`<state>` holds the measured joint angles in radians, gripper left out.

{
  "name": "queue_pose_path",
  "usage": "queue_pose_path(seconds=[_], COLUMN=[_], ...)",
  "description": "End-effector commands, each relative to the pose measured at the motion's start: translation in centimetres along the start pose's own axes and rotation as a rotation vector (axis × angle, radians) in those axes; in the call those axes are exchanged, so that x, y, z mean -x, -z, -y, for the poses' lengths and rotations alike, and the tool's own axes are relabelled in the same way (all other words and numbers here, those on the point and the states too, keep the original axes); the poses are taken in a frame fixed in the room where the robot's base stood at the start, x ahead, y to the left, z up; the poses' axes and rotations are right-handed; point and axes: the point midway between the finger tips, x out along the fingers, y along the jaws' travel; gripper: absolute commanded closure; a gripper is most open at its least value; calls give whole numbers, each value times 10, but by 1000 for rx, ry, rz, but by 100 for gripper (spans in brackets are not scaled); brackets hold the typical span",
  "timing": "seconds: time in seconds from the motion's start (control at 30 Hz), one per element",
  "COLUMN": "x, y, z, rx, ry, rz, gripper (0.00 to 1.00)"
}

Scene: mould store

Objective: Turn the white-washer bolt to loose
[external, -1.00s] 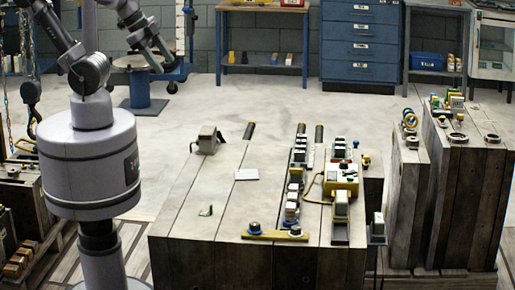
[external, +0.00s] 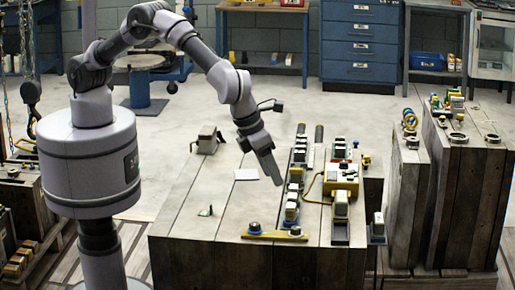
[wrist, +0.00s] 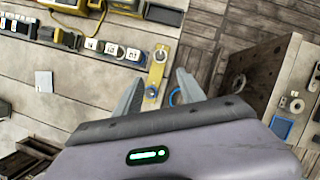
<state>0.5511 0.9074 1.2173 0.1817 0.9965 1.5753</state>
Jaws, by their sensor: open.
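A yellow bar (external: 275,236) lies on the bench near its front edge, with a bolt near each end. The bolt with a pale, white-looking washer (wrist: 161,55) is at the bar's upper end in the wrist view, beside the row of blocks. The other bolt (wrist: 151,92), with a bluish washer, is at the lower end, near the left finger. My gripper (wrist: 160,84) is open and empty. It hangs above the bench, behind the bar in the external view (external: 278,184), touching neither bolt.
A row of pale blocks (wrist: 112,49) runs up to the bar. A yellow box (external: 341,180) stands to its right. A blue ring (wrist: 174,97) shows close to the right finger. A white sheet (external: 246,174) lies on clear bench at the left.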

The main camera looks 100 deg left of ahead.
Motion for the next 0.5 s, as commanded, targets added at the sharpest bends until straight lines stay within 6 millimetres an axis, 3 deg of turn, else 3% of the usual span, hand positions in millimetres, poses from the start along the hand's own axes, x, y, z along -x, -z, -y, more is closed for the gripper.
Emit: queue_pose_path(seconds=[0.17,0.5], x=[-33,-132], y=[4,3], z=[1,0], rx=[-16,-11], ry=[-4,-3], rz=[-2,-1], gripper=[53,53])
